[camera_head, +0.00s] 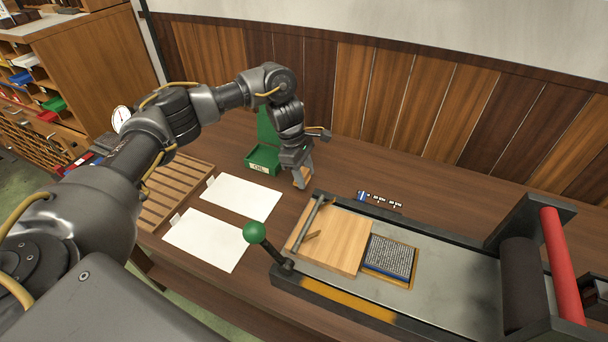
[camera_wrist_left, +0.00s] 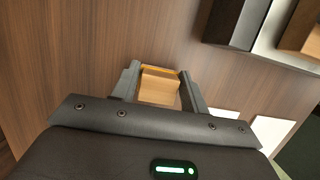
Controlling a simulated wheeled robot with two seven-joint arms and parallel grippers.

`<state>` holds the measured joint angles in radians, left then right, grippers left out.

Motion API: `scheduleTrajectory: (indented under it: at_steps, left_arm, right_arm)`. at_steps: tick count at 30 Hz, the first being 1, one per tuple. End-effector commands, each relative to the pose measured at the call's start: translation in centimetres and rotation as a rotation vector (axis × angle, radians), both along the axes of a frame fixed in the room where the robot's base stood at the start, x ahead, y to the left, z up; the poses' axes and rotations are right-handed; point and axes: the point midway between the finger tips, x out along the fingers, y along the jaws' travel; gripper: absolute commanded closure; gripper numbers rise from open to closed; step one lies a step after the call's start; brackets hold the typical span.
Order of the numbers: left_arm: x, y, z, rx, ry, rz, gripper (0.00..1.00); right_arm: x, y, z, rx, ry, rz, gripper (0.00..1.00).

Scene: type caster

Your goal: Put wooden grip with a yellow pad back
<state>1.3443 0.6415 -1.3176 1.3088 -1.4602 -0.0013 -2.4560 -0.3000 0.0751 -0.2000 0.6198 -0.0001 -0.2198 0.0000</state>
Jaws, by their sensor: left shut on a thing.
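My left gripper (camera_head: 300,172) reaches down over the table behind the left end of the press. It is shut on the wooden grip (camera_head: 303,179), a small light wood block. In the left wrist view the wooden grip (camera_wrist_left: 159,89) sits between the two fingers of the left gripper (camera_wrist_left: 162,84), and the yellow pad (camera_wrist_left: 160,69) shows as a thin strip along its far edge. I cannot tell whether the pad touches the table. My right gripper is not in view.
The press bed (camera_head: 450,285) holds a wooden board (camera_head: 335,240) and a type block (camera_head: 390,256). A green-knobbed lever (camera_head: 255,232) rises at its near left corner. A green open box (camera_head: 264,158) and two white sheets (camera_head: 241,197) (camera_head: 207,239) lie left of the gripper. A slatted rack (camera_head: 175,195) is farther left.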

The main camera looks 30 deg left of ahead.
Motion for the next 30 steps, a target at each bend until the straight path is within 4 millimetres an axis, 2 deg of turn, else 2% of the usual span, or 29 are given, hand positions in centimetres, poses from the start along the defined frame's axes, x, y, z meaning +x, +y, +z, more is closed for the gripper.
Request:
scheduleTrajectory:
  at_steps: [4,16,17,21,30]
  left_arm:
    - [0.0,0.0,-1.1,-0.001,-0.001,0.001,0.92]
    - [0.1,0.0,-1.7,0.000,-0.002,0.001,0.92]
    - [0.1,0.0,-1.5,0.000,-0.002,0.001,0.52]
    - [0.0,0.0,-1.5,0.000,-0.002,0.001,0.34]
    - [0.1,0.0,-1.3,0.000,-0.002,0.001,0.34]
  right_arm:
    - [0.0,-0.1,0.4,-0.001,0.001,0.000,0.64]
    - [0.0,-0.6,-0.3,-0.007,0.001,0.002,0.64]
    - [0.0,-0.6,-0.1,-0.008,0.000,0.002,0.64]
    - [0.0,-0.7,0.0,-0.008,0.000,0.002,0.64]
    - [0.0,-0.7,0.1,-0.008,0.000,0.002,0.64]
